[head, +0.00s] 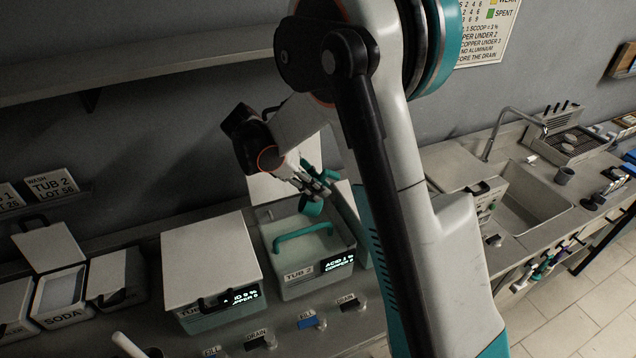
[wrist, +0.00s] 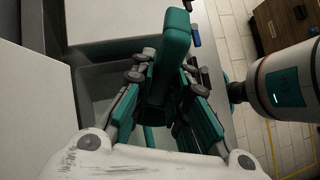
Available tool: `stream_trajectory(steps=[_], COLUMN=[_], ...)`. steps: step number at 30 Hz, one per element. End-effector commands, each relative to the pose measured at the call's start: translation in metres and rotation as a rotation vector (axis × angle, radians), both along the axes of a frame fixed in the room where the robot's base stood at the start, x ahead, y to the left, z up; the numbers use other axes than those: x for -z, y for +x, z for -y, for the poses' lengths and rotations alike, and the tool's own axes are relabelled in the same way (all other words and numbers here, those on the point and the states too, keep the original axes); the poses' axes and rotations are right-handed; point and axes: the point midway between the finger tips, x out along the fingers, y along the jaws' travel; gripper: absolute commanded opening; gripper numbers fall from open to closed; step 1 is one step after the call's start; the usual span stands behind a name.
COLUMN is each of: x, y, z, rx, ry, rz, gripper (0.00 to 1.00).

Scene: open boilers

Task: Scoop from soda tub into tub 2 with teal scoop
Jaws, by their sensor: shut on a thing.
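My gripper (head: 316,184) is shut on the teal scoop (head: 311,208), above the back part of tub 2 (head: 300,283). In the wrist view the teal scoop (wrist: 172,42) shows between the fingers of my gripper (wrist: 163,88). I cannot tell whether the scoop holds any powder. Tub 2 is a grey box standing open, with a lit display reading acid and copper. A teal bar (head: 302,233) arches across its opening. The soda tub (head: 64,315) is at the far left, open, with pale contents (head: 60,288).
A closed grey tub (head: 210,256) stands left of tub 2. Dark and blue levers (head: 312,323) marked fill and drain line the counter front. A shelf with label cards (head: 50,184) is at the left wall. A sink (head: 530,207) is at the right.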

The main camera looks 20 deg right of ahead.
Motion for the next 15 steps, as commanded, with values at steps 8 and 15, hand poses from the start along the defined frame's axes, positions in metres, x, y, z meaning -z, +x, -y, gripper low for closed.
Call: stream_trajectory(steps=[8,15], x=[-0.011,-0.017], y=[-0.006,-0.012], z=[0.015,0.029], rx=[0.003,0.006], ry=[0.19,0.385], rz=[0.074,0.151], gripper=[0.0,0.0])
